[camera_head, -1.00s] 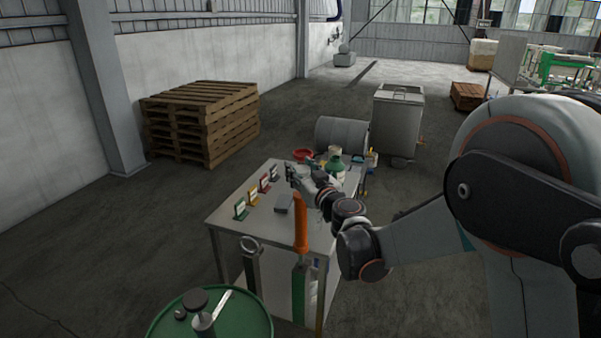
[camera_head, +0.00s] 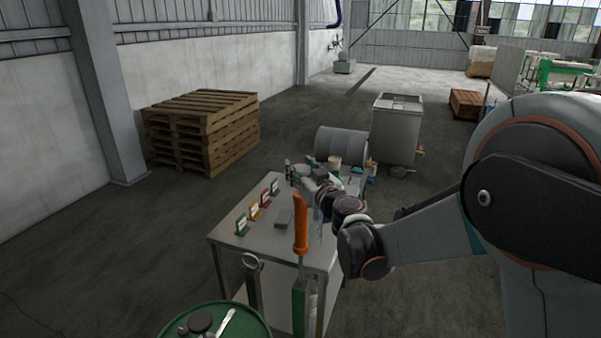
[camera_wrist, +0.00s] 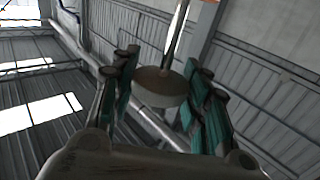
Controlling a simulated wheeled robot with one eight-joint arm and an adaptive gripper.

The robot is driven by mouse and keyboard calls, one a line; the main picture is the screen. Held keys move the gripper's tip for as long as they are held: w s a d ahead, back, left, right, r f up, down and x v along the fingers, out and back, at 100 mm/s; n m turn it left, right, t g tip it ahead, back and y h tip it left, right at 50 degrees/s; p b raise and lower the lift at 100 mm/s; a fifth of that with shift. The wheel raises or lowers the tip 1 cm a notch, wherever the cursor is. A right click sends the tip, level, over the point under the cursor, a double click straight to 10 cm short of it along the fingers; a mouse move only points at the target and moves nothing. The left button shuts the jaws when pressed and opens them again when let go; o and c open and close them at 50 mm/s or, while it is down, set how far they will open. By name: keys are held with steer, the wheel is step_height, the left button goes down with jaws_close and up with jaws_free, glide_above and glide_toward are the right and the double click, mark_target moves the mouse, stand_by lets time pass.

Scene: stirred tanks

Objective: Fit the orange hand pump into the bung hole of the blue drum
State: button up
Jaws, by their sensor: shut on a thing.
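My gripper (camera_head: 294,172) is above the metal table. In the wrist view its teal-padded fingers flank a round grey-brown piece (camera_wrist: 160,86) with a shiny rod (camera_wrist: 178,35). An orange patch shows at the top edge there. I take this as the orange hand pump that the jaws hold. In the head view an upright orange grip (camera_head: 301,223) with a thin metal shaft stands before the table front. How it joins the piece in the jaws is hidden. No blue drum is clearly visible; the drum top (camera_head: 262,326) at the bottom edge looks green.
The metal table (camera_head: 222,238) bears several coloured label stands (camera_head: 254,211) and a grey block (camera_head: 284,218). Behind are a grey lying drum (camera_head: 340,142), a square tank (camera_head: 396,130) and stacked pallets (camera_head: 203,130). Floor left is clear.

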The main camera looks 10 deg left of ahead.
step_height(320, 180, up, 17)
steer(key=p, duration=0.9)
steer(key=shift+p, duration=0.4)
stand_by(0.4)
steer(key=shift+f, duration=0.1)
steer(key=shift+d+f, duration=0.1)
